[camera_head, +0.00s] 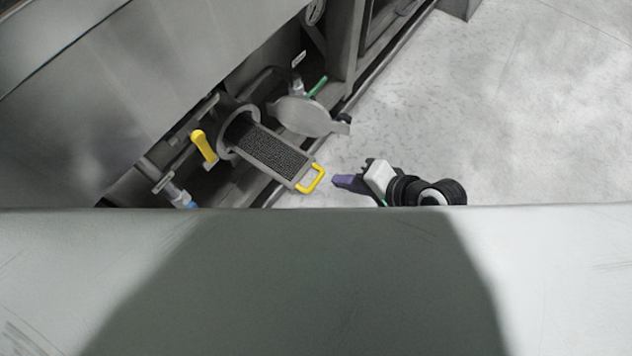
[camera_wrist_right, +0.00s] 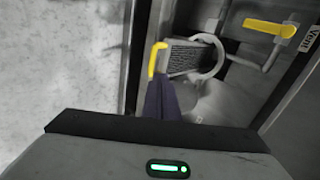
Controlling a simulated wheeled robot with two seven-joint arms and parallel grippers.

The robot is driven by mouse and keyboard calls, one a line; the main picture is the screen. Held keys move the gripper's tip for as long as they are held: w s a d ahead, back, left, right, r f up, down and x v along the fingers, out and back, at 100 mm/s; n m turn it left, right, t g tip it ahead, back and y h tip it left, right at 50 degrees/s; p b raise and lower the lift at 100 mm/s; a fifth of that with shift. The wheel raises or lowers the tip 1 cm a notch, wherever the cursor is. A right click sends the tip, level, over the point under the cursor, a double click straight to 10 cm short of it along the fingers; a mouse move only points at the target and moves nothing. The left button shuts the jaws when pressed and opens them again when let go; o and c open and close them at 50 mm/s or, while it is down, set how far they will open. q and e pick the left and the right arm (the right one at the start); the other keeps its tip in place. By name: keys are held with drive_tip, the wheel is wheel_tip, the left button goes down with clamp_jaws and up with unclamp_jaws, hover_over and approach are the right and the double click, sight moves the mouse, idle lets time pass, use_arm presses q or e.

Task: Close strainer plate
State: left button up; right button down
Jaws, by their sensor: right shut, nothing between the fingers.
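The strainer plate (camera_head: 270,152) is a dark mesh tray with a yellow handle (camera_head: 313,179). It sticks out of a round grey port (camera_head: 228,125) in the machine. In the right wrist view the mesh plate (camera_wrist_right: 188,58) and its yellow handle (camera_wrist_right: 157,60) show just beyond my fingertips. My right gripper (camera_head: 338,181) has purple fingers, is shut and empty, and points at the handle from the right with a small gap in the head view. In the right wrist view its fingers (camera_wrist_right: 160,88) reach close to the handle; contact cannot be told. My left gripper is not in view.
A round grey cover (camera_head: 305,117) hangs open beside the port. A yellow valve lever (camera_head: 203,147) is left of the port; a yellow lever (camera_wrist_right: 270,28) also shows in the wrist view. A green handle (camera_head: 318,86) is behind. The floor (camera_head: 500,110) at right is clear.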

sight(316, 179)
drive_tip(key=shift+m, duration=0.3)
drive_tip(key=b+x, duration=0.4)
drive_tip(key=x, duration=0.6)
drive_tip(key=shift+w+a+f, duration=0.1)
drive_tip(key=shift+w+a, duration=0.1)
